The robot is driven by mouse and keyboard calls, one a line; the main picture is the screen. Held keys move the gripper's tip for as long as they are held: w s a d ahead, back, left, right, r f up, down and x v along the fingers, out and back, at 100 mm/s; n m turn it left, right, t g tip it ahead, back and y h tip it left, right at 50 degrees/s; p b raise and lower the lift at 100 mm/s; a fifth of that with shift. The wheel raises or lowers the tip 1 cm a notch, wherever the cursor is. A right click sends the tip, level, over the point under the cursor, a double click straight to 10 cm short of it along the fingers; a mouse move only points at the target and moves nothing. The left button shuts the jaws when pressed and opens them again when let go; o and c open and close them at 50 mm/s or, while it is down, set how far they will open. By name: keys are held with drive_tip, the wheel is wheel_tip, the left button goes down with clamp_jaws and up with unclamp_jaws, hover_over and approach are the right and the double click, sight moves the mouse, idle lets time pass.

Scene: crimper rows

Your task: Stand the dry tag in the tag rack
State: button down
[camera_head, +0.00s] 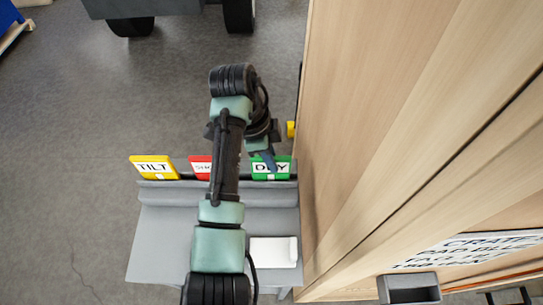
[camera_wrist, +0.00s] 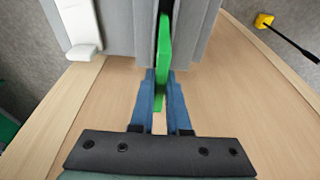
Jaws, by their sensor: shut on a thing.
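The dry tag (camera_head: 285,171), green with a white "DRY" label, stands at the right end of the grey tag rack (camera_head: 160,197). In the wrist view the tag (camera_wrist: 164,45) shows edge-on, its far part between two grey rack walls (camera_wrist: 120,30). My gripper (camera_head: 268,158) is shut on the near part of the tag, with a blue finger on each side in the wrist view (camera_wrist: 160,90). The finger covers part of the lettering in the head view. I cannot tell whether the tag rests on the slot's bottom.
A yellow "TILT" tag (camera_head: 152,167) and a red tag (camera_head: 199,167), partly hidden by my arm, stand left in the rack. A white block (camera_head: 273,252) lies on the grey stand. A tall wooden crate (camera_head: 370,110) rises close on the right.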

drive_tip(key=shift+f, duration=0.15)
drive_tip(key=c, duration=0.9)
unclamp_jaws()
drive_tip(key=p+v, duration=0.3)
drive_tip(key=v, duration=0.9)
drive_tip(key=w+d+r+n+t+h, duration=0.1)
drive_tip(key=w+d+r+n+t, duration=0.1)
drive_tip(key=w+d+r+t, duration=0.3)
drive_tip(key=w+d+r+n+t, duration=0.2)
drive_tip(key=w+d+r+t, duration=0.15)
drive_tip(key=r, duration=0.35)
wheel_tip(320, 180, up, 15)
drive_tip(key=d+n+t+h, duration=0.1)
drive_tip(key=d+n+t, duration=0.1)
drive_tip(key=n+t, duration=0.35)
drive_tip(key=s+a+r+n+t+y, duration=0.2)
drive_tip(key=s+r+t, duration=0.4)
drive_tip(key=s+r, duration=0.3)
drive_tip(key=s+a+r+n+t+y, duration=0.2)
drive_tip(key=s+a+r+n+t, duration=0.3)
drive_tip(key=s+r, duration=0.4)
wheel_tip(320, 180, up, 4)
drive_tip(key=shift+s+a+r+n+t, duration=0.25)
drive_tip(key=shift+n+t, duration=0.5)
drive_tip(key=shift+t, duration=0.45)
